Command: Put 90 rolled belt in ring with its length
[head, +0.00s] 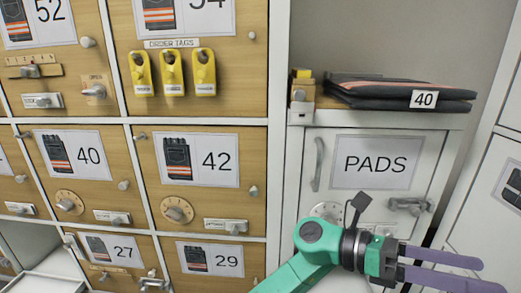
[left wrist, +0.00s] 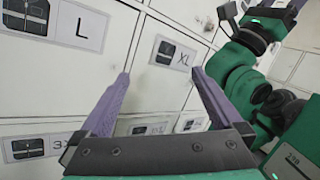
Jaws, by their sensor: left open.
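No rolled belt and no belt ring shows in either view. My left gripper (head: 490,276) is at the lower right of the head view, in front of the white PADS cabinet (head: 378,235), with its purple fingers pointing right. In the left wrist view my left gripper (left wrist: 160,74) is open, with nothing between its fingers, and faces white locker doors. My right gripper is not seen.
Wooden locker doors with number cards, such as the 42 door (head: 240,150), knobs and latches fill the left. Yellow order tags (head: 172,75) hang above. Folded dark garments (head: 385,88) lie on the shelf by a 40 label. The wrist view shows an XL card (left wrist: 176,55).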

